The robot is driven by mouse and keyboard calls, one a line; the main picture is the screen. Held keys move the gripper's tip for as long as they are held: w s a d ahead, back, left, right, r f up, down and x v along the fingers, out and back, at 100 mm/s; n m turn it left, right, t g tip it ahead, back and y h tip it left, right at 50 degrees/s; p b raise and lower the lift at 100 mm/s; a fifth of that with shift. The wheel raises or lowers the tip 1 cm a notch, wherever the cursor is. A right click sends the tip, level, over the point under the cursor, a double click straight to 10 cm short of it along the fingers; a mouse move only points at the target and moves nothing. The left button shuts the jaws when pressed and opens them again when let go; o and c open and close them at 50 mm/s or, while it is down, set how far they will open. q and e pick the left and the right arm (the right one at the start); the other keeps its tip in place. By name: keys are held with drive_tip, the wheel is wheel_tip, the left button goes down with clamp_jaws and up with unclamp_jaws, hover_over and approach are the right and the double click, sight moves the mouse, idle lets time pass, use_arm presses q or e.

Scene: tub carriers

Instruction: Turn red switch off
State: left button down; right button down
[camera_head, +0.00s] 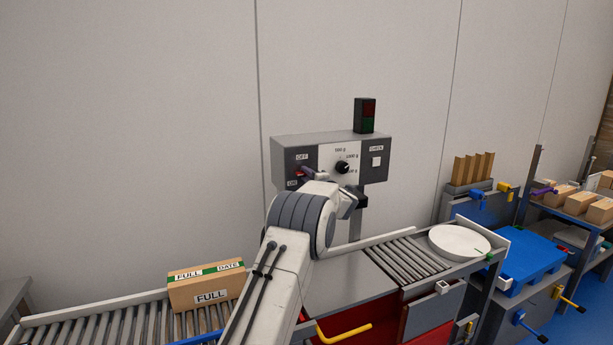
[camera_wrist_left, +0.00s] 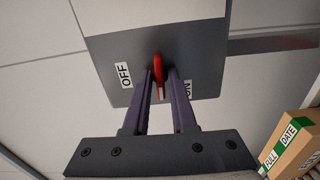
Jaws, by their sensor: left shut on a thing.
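The red switch (camera_head: 299,173) is on the left part of a grey control box (camera_head: 290,150), between an OFF label above and an ON label below. In the left wrist view the red switch (camera_wrist_left: 158,72) shows as a lever between the OFF label (camera_wrist_left: 124,75) and the partly hidden ON label (camera_wrist_left: 188,88). My left gripper (camera_head: 310,172) is at the switch, with its arm across the middle of the head view. In the left wrist view its purple fingers (camera_wrist_left: 160,82) are shut on the red lever, one on each side. My right gripper is not in view.
The box also has a black dial (camera_head: 342,167), a white button (camera_head: 376,161) and a dark red and green lamp (camera_head: 365,115). A FULL carton (camera_head: 206,290) stands on the roller conveyor at lower left. A white round lid (camera_head: 459,241) lies on the right conveyor.

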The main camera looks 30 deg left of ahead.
use_arm(q)
drive_tip(key=shift+m+p, duration=4.75)
drive_tip(key=shift+m, duration=3.95)
drive_tip(key=shift+f, duration=0.1)
drive_tip(key=c, duration=0.7)
unclamp_jaws()
drive_tip(key=shift+d, duration=0.1)
